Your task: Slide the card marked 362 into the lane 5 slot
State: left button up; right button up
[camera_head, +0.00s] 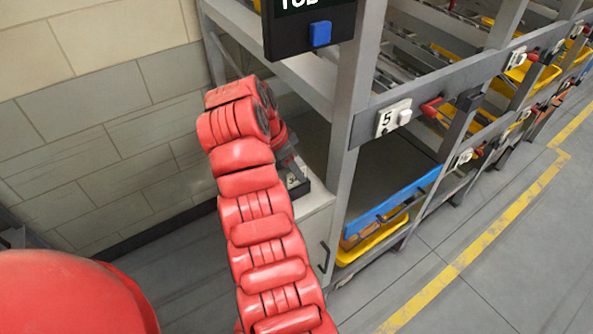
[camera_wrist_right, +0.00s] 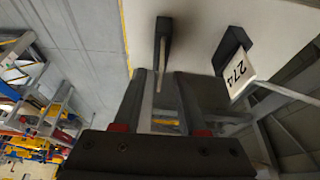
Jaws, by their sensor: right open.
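My right gripper (camera_head: 291,162) is open over the white cabinet top, largely hidden behind my red arm in the head view. In the right wrist view its fingers (camera_wrist_right: 160,76) point at a dark holder (camera_wrist_right: 165,34). A thin pale card (camera_wrist_right: 161,62) stands edge-on in that holder, in line with the gap between the fingers; its number cannot be read. A second card (camera_wrist_right: 238,72), marked 274, stands in another dark holder to the right. My left gripper is out of view.
The white cabinet (camera_head: 315,232) stands against the grey rack post (camera_head: 352,120). A dark display (camera_head: 305,30) with a blue button hangs above. A blue tray (camera_head: 400,200) and yellow tray (camera_head: 372,243) sit low in the rack. The floor at right is clear.

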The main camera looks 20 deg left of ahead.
jog(key=shift+x, duration=1.3)
grip_shut()
jog(key=shift+r, duration=0.1)
jog(key=shift+r+p, duration=0.8)
jog(key=shift+r, duration=0.45)
jog(key=shift+r+p, duration=0.8)
jog(key=shift+r, duration=0.5)
